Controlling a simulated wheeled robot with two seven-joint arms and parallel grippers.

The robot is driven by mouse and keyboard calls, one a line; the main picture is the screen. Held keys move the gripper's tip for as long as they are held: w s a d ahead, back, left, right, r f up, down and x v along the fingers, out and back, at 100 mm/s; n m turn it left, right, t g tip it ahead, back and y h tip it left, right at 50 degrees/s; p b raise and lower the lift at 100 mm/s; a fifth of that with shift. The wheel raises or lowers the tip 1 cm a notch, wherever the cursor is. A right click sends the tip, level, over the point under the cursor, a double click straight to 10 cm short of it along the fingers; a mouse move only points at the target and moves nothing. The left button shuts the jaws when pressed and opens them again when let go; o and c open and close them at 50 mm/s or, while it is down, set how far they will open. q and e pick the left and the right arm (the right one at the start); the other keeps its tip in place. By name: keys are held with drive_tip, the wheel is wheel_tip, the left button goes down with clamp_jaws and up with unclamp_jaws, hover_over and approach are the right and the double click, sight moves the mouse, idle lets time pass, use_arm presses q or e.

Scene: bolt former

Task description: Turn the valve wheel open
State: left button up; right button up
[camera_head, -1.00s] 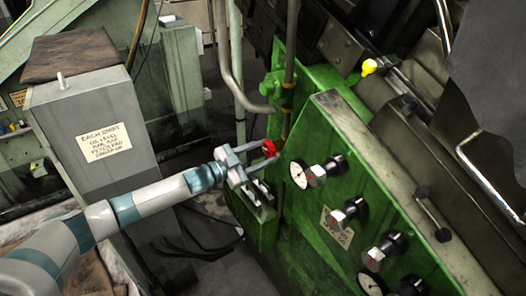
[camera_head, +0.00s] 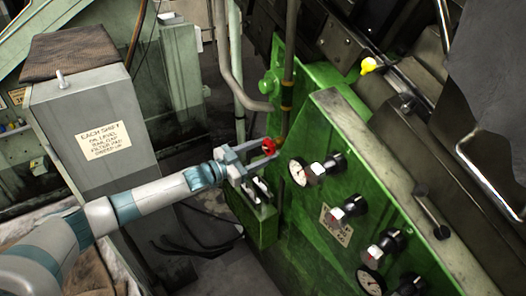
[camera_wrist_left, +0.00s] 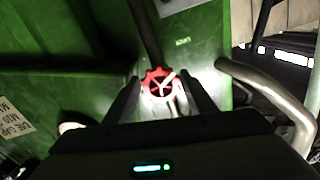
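The valve wheel (camera_head: 269,146) is small, red and spoked, on a pipe at the green machine's near edge. In the left wrist view the wheel (camera_wrist_left: 158,83) faces me, its rim and pale spokes clear. My left gripper (camera_head: 258,155) is at the wheel, its fingers pointing at it. In the left wrist view the dark fingers of the gripper (camera_wrist_left: 161,88) stand apart on either side of the wheel. The left finger is close to the rim, and a gap shows at the right one. I cannot tell whether either touches. My right gripper is not in view.
The green machine panel (camera_head: 330,200) carries gauges and knobs (camera_head: 325,168) just right of the wheel. A vertical pipe (camera_head: 289,70) runs above the wheel. A grey cabinet (camera_head: 95,140) with a paper note stands left. Dark cables (camera_head: 205,240) lie on the floor below.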

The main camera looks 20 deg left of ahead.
use_arm(q)
drive_tip(key=shift+o, duration=0.8)
drive_tip(key=shift+m, duration=0.3)
